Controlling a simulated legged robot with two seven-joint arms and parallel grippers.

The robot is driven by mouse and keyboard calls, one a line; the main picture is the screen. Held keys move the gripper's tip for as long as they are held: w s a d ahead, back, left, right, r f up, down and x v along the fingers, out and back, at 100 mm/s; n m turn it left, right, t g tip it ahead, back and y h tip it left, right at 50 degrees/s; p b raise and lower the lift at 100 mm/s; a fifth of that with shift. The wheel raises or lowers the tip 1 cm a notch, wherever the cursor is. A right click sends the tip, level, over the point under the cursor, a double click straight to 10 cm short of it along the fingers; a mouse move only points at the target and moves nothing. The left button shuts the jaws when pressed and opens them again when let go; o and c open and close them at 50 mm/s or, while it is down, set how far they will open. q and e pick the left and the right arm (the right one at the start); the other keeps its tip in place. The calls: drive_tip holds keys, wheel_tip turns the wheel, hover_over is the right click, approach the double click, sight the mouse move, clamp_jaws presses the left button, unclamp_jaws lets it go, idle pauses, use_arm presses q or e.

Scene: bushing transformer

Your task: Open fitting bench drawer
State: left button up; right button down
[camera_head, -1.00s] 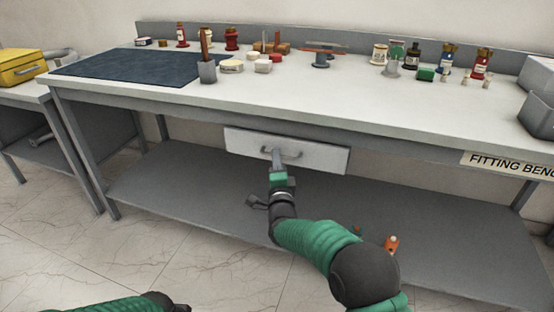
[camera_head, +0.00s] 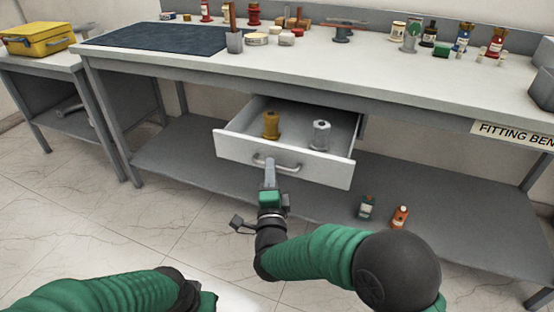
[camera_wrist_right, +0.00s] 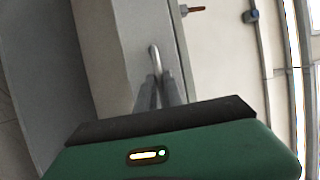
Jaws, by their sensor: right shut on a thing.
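The fitting bench drawer (camera_head: 235,146) is pulled out from under the bench top in the head view. Inside it stand a brass-coloured bushing (camera_head: 271,125) and a light grey one (camera_head: 320,135). My right gripper (camera_head: 269,166) is shut on the drawer handle (camera_head: 290,167) near its left end. The right wrist view shows the fingers (camera_wrist_right: 159,92) closed around the handle (camera_wrist_right: 154,56). My left arm shows at the bottom left, its gripper (camera_head: 208,300) mostly cut off by the frame edge, away from the bench.
The fitting bench top (camera_head: 370,75) carries a dark mat (camera_head: 155,40) and several small bottles and parts along the back. A lower shelf (camera_head: 185,150) holds a green bottle (camera_head: 367,207) and an orange bottle (camera_head: 400,216). A yellow case (camera_head: 38,38) sits on the left table.

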use_arm(q)
drive_tip(key=shift+f, duration=0.15)
use_arm(e)
drive_tip(key=shift+s+a+f, duration=0.1)
drive_tip(key=shift+s+a, duration=0.1)
drive_tip(key=shift+s, duration=0.5)
drive_tip(key=shift+s+a+f, duration=0.1)
drive_tip(key=shift+s+a, duration=0.1)
drive_tip(key=shift+s, duration=0.5)
drive_tip(key=shift+s+a+f, duration=0.1)
drive_tip(key=shift+s+a, duration=0.1)
drive_tip(key=shift+s, duration=0.5)
drive_tip(key=c, duration=1.5)
unclamp_jaws()
drive_tip(key=shift+w, duration=0.1)
drive_tip(key=shift+r, duration=0.15)
